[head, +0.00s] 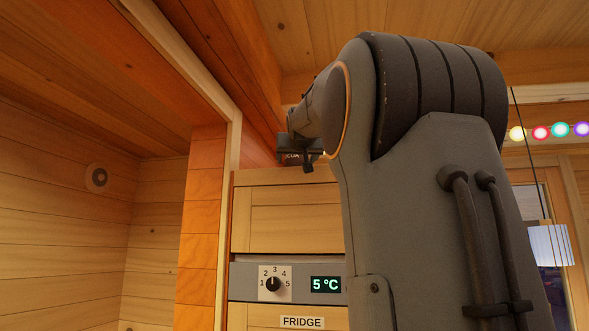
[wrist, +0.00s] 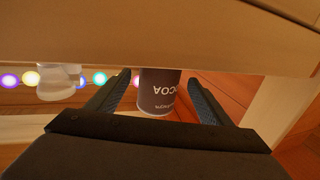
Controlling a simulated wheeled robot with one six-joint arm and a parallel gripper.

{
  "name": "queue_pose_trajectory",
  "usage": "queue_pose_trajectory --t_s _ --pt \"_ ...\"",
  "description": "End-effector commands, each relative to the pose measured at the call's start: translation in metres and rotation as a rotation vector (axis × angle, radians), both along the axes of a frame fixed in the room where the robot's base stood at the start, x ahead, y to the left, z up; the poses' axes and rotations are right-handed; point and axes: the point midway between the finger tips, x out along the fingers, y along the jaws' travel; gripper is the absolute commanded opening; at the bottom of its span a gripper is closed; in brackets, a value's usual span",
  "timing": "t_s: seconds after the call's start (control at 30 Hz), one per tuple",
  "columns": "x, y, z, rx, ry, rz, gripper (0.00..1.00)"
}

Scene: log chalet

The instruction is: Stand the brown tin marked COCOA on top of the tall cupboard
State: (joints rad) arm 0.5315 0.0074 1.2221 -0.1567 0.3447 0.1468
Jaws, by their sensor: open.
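The brown tin marked COCOA (wrist: 160,94) shows upside down in the wrist view, between the two fingers of my gripper (wrist: 158,78). The fingers are open, with a gap on each side of the tin. In the head view the tin (head: 293,157) is a small dark patch with part of its lettering, at the top of the tall cupboard (head: 290,215) and largely covered by my gripper (head: 304,152). Its lower end meets the wooden edge in the wrist view, and its base is hidden.
The cupboard's front has a dial panel (head: 273,283) and a FRIDGE label (head: 302,322). An orange wooden post (head: 203,220) stands to its left, and the ceiling (head: 300,30) is above. A pale object (wrist: 60,82) and coloured lights (wrist: 100,78) show in the wrist view.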

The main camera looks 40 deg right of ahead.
Motion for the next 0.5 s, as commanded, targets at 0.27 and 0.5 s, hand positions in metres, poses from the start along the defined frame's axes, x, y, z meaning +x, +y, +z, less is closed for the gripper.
queue_pose_trajectory --t_s 0.27,0.5 --pt "-0.045 0.03 -0.002 -0.001 -0.002 0.0 0.73" --pt "-0.061 0.041 -0.001 0.0 -0.001 0.0 0.73"
